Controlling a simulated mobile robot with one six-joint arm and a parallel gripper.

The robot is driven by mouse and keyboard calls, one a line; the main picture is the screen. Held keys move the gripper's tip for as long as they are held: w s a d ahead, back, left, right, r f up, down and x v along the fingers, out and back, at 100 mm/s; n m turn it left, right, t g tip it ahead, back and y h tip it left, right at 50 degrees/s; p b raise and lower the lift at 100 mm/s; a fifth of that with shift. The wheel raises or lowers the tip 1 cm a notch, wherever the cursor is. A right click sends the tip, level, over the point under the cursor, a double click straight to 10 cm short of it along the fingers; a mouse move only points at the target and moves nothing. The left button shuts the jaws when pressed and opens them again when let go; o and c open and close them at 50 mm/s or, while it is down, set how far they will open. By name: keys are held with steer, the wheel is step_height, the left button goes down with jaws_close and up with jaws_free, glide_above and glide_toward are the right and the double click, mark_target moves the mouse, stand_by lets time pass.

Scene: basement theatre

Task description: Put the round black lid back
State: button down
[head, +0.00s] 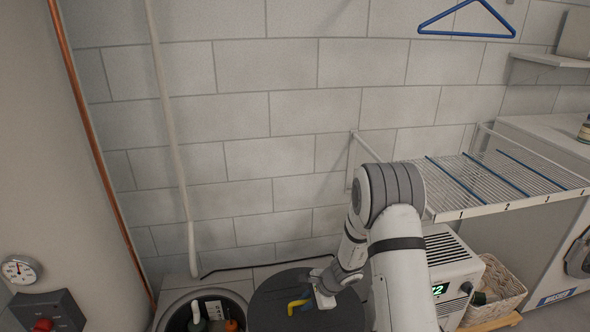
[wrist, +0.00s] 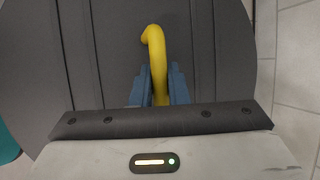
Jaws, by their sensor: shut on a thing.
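The round black lid (head: 268,312) is at the bottom middle of the head view, just right of the open round pit (head: 172,318). In the wrist view the dark ribbed lid (wrist: 110,45) fills most of the picture, with its yellow handle (wrist: 154,40) upright in the middle. My gripper (head: 312,297) is over the lid, and its blue fingers (wrist: 160,88) are shut on the yellow handle. Whether the lid rests on the floor or hangs just above it, I cannot tell. The lid's lower edge is cut off in the head view.
The pit holds a pump with pipe and an orange part (head: 231,325). A white hanging pipe (head: 170,110) ends above it. A white unit with a green display (head: 452,275), a wicker basket (head: 500,292) and a wire rack (head: 500,180) stand right. A gauge (head: 20,269) is left.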

steer(key=shift+w+a+r+n+g, duration=0.1)
steer(key=shift+w+r+n+g, duration=0.05)
steer(key=shift+r+n, duration=0.2)
steer(key=shift+w+a+r+n+g, duration=0.15)
steer(key=shift+r+n, duration=0.1)
steer(key=shift+r, duration=0.15)
steer(key=d+r+n+g, duration=0.1)
steer(key=r+n, duration=0.1)
steer(key=r+n+g, duration=0.1)
steer(key=r+n, duration=0.1)
steer(key=r, duration=0.1)
steer(key=d+r+n+g, duration=0.1)
steer(key=r+n, duration=0.1)
steer(key=r, duration=0.1)
steer(key=shift+s+d+n, duration=0.25)
steer(key=shift+d+n, duration=0.05)
steer(key=s+d+r+n+g+h, duration=0.2)
steer(key=s+d+r+n+g, duration=0.1)
steer(key=d+r+n, duration=0.45)
step_height(320, 180, down, 10)
steer(key=d+m+b, duration=0.1)
steer(key=d+b, duration=0.1)
steer(key=b, duration=0.8)
step_height(320, 180, up, 18)
steer(key=s+p, duration=0.2)
steer(key=p, duration=2.6)
steer(key=shift+s+p, duration=0.3)
steer(key=shift+p, duration=0.1)
